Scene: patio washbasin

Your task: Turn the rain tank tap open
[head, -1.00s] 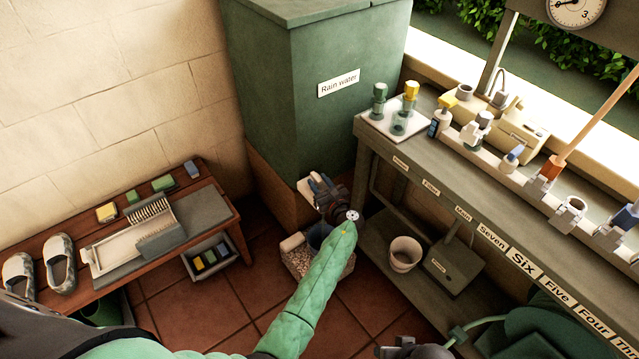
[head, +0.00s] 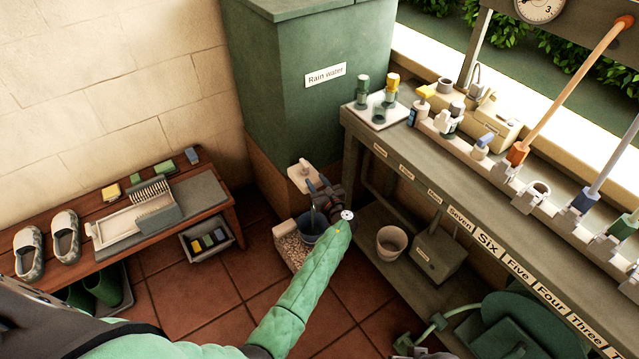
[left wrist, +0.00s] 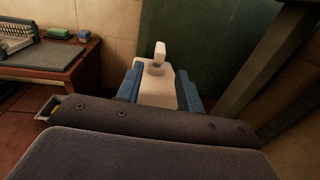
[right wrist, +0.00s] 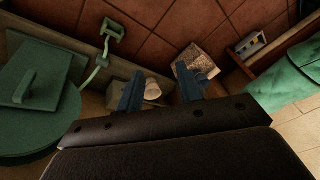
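The green rain tank (head: 335,120) stands at the back with a "Rain water" label. Its pale tap (head: 302,176) sits low on the front, just left of my left gripper (head: 316,187). In the left wrist view the tap (left wrist: 157,88) has a small upright handle (left wrist: 159,52) beyond my fingers. My left gripper is open, with blue fingers apart on either side of the pale tap body in that view; contact cannot be told. A thin streak shows below the tap; whether it is water is unclear. My right gripper (right wrist: 160,84) is open and empty, far from the tap.
A bucket (head: 303,233) stands on a gravel-filled tray (head: 287,247) below the tap. The long workbench (head: 460,190) runs along the right, with a pale pot (head: 390,242) beneath. A wooden bench (head: 90,255) stands left.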

